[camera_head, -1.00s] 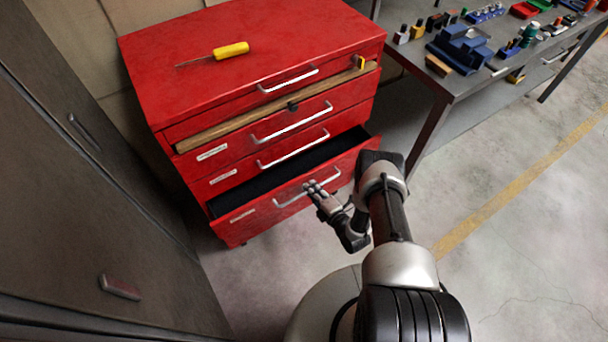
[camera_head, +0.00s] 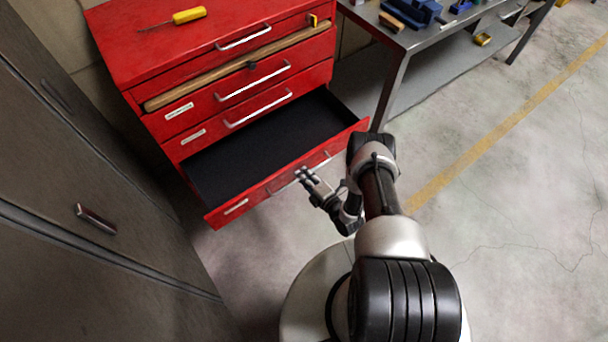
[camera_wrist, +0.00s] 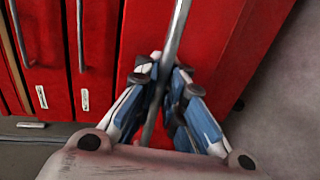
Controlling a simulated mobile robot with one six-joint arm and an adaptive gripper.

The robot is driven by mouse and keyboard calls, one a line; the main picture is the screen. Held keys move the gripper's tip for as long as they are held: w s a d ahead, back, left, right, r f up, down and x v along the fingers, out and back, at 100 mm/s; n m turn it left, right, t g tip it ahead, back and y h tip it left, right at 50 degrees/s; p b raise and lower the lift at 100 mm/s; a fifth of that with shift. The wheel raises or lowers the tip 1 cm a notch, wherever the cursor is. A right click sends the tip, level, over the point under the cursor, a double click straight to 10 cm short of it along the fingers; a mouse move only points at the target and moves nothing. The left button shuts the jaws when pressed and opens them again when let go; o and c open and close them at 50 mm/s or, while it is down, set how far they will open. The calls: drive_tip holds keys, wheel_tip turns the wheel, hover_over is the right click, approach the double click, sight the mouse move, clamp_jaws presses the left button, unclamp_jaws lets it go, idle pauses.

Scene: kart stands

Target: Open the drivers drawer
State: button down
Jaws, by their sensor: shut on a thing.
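The red drawer cabinet (camera_head: 150,62) stands at the upper left in the head view. Its lowest drawer (camera_head: 222,214) is pulled well out, and its dark inside (camera_head: 265,145) looks empty. I cannot read its label. My gripper (camera_head: 303,174) is at that drawer's front. In the wrist view my gripper (camera_wrist: 160,88) is shut on the drawer's metal handle (camera_wrist: 176,32), which runs between the fingers. The drawers above it are closed.
A yellow-handled screwdriver (camera_head: 188,16) lies on the cabinet top. A wooden bar (camera_head: 200,77) crosses the upper drawer fronts. A grey locker (camera_head: 75,190) stands at left, a metal workbench (camera_head: 408,35) at upper right. Floor (camera_head: 510,220) at right is clear.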

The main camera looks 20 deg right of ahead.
drive_tip(key=shift+r, duration=0.1)
drive_tip(key=c, duration=2)
unclamp_jaws()
drive_tip(key=shift+o, duration=0.2)
drive_tip(key=v, duration=1.2)
